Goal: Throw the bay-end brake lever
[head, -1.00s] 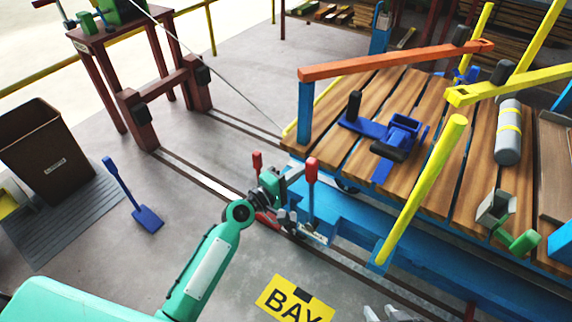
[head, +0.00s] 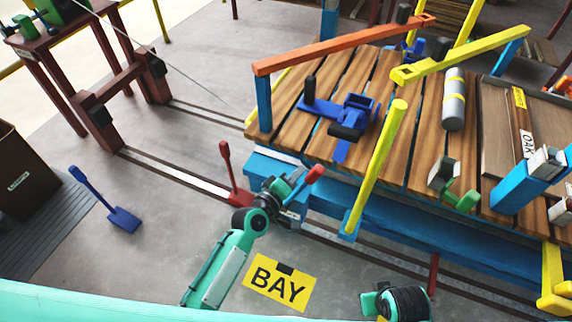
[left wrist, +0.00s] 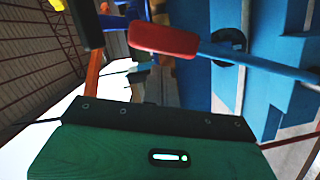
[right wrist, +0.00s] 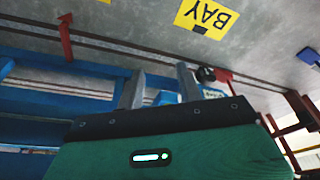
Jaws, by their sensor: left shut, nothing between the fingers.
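The brake lever with a red grip (head: 315,174) leans to the right at the near left corner of the blue trolley in the head view. Its red grip (left wrist: 163,40) and blue shaft show large in the left wrist view. My left gripper (head: 287,192) is shut and empty, just left of and below the grip. Whether it touches the lever cannot be told. Its fingertips are not clear in the left wrist view. My right gripper (right wrist: 160,86) is open and empty, its two grey fingers apart; only its wrist area shows clearly in the head view, at the bottom.
Another red lever (head: 227,165) stands on a red base by the floor rail. The plank-decked trolley (head: 400,215) fills the right, with a yellow post (head: 376,165) near the lever.

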